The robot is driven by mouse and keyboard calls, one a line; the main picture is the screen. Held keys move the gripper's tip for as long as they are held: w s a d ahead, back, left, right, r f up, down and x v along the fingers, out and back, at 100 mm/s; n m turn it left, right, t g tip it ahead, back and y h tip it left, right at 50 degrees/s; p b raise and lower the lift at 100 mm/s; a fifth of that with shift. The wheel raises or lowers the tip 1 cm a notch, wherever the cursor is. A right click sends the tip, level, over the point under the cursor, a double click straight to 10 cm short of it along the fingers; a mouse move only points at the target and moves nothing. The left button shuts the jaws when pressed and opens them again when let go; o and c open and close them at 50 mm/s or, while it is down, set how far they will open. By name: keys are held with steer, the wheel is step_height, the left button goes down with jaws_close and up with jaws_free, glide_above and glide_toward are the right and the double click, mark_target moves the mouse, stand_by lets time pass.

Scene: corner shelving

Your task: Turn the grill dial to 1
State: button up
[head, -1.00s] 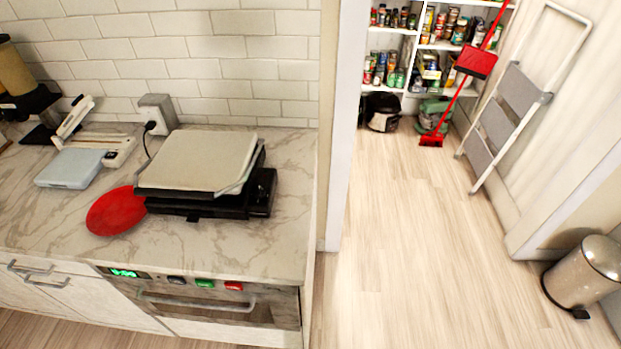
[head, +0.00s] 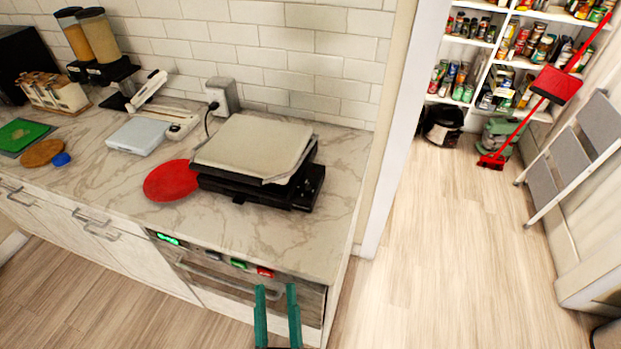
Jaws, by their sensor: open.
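The grill (head: 260,160) is a black appliance with a pale, flat lid, on the marble counter near its right end. Its lid looks shut. A black block (head: 308,187) forms its right side; I cannot make out a dial or any numbers on it. My gripper (head: 276,288) shows at the bottom of the head view as two upright teal fingers, apart and with nothing between them. In the picture it is below the grill, in front of the oven.
The oven (head: 225,282) under the counter has a green clock, a handle and small dark, green and red controls. A red plate (head: 172,180) lies at the grill's left. A socket (head: 222,96) with a plugged cord is behind. Open floor (head: 440,260) lies to the right.

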steer(key=w+a+r+m+g+y, duration=0.45)
steer(key=m+g+y, duration=0.3)
steer(key=m, duration=0.45)
steer(key=w+a+r+m+g+y, duration=0.4)
steer(key=r+m+g+y, duration=0.3)
steer(key=m, duration=0.4)
steer(key=w+a+r+m+g+y, duration=0.45)
steer(key=m+g+y, duration=0.35)
steer(key=m, duration=0.4)
steer(key=n+h, duration=0.8)
steer(key=h, duration=1.3)
glide_toward(306, 184)
steer(key=x, duration=0.6)
steer(key=shift+s+f, duration=0.1)
steer(key=shift+a+f, duration=0.25)
steer(key=shift+f, duration=0.3)
